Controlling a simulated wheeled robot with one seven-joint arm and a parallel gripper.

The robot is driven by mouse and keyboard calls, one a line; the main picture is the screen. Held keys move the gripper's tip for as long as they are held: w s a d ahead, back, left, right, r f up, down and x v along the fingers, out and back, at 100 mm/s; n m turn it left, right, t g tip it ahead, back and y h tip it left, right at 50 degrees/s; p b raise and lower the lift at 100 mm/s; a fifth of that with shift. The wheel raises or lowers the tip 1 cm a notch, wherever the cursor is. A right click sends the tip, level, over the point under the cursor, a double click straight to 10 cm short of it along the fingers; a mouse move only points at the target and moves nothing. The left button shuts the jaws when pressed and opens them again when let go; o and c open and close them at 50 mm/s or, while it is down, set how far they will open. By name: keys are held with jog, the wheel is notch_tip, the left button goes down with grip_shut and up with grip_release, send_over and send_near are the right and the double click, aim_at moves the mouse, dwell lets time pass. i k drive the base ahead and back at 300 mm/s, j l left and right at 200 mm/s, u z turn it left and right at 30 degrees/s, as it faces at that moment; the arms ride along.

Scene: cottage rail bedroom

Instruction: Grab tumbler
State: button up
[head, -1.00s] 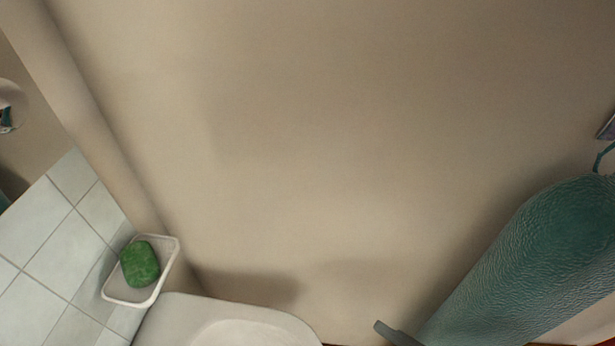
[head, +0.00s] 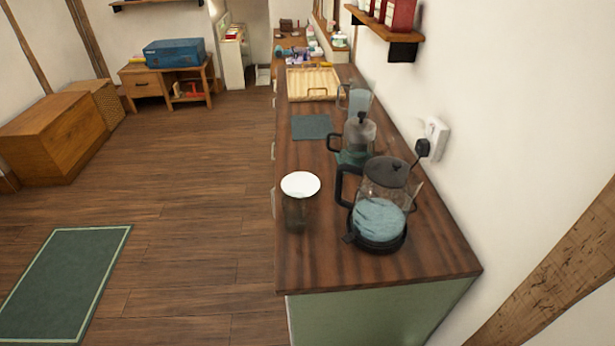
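A small dark see-through glass, which looks like the tumbler (head: 295,215), stands near the front left edge of a wooden counter (head: 385,262). A white round dish (head: 301,184) shows right at its top; I cannot tell whether it rests on the glass or lies behind it. My gripper is not in view.
A large glass kettle (head: 381,212) stands right of the glass, with a glass press pot (head: 357,138) and a clear jug (head: 357,98) behind. A green mat (head: 311,127) and a wicker tray (head: 313,84) lie farther back. Open wooden floor (head: 200,220) lies left.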

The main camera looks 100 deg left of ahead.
aim_at(295, 205)
jog(key=k+j+u, duration=0.2)
jog(key=u, duration=0.25)
jog(key=k+j+u, duration=0.1)
jog(key=j+u, duration=0.3)
jog(key=k+j+u, duration=0.1)
jog(key=j+u, duration=0.35)
jog(key=l+u, duration=0.6)
jog(key=j+z, duration=0.2)
jog(key=j, duration=0.2)
jog(key=j+z, duration=0.15)
jog(key=j, duration=0.3)
jog(key=k+j+z, duration=0.2)
jog(key=j, duration=0.2)
jog(key=j+z, duration=0.15)
jog(key=j, duration=0.25)
jog(key=k+j+z, duration=0.2)
jog(key=j, duration=0.2)
